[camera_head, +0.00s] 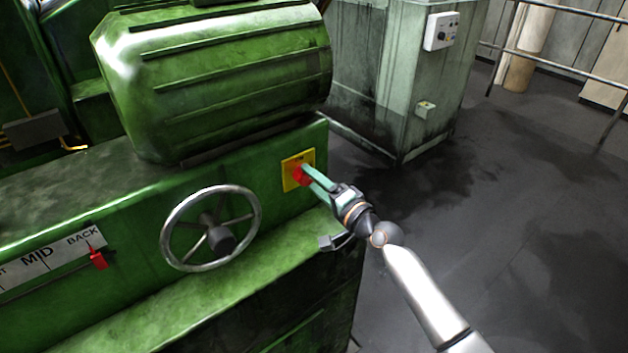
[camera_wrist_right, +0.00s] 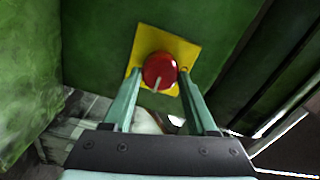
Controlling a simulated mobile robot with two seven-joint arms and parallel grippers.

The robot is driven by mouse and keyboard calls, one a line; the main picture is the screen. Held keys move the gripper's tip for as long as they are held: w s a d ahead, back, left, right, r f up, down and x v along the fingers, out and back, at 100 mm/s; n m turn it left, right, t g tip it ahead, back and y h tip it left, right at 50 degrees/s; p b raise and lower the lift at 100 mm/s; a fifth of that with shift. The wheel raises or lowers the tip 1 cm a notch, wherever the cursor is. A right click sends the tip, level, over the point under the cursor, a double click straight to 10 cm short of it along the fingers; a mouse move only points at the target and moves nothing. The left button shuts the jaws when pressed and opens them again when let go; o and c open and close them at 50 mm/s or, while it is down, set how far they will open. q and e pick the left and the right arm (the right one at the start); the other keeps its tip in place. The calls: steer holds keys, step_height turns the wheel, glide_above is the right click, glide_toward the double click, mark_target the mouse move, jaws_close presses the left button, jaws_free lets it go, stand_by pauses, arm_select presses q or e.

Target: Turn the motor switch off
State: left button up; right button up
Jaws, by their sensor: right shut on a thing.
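The motor switch is a red rotary knob (camera_head: 300,175) on a yellow plate (camera_head: 289,165), set in the green machine's side below the motor. My right gripper (camera_head: 306,173) reaches it from the lower right and is shut on the knob. In the right wrist view the round red knob (camera_wrist_right: 160,71) sits between the two green fingers (camera_wrist_right: 158,88), with a pale mark on its lower edge pointing down and slightly left. The yellow plate (camera_wrist_right: 187,50) shows around it. My left gripper is not in view.
A spoked handwheel (camera_head: 210,228) stands left of the switch. A scale with a red pointer (camera_head: 97,258) is at the lower left. The large green motor (camera_head: 220,75) overhangs above. A grey cabinet (camera_head: 375,80) stands behind; the floor at right is clear.

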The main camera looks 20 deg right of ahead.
stand_by(0.3)
steer(key=o, duration=1.4)
steer(key=shift+c, duration=0.2)
steer(key=shift+s, duration=0.1)
steer(key=v, duration=1.2)
steer(key=shift+s+b, duration=0.15)
steer(key=shift+b, duration=0.25)
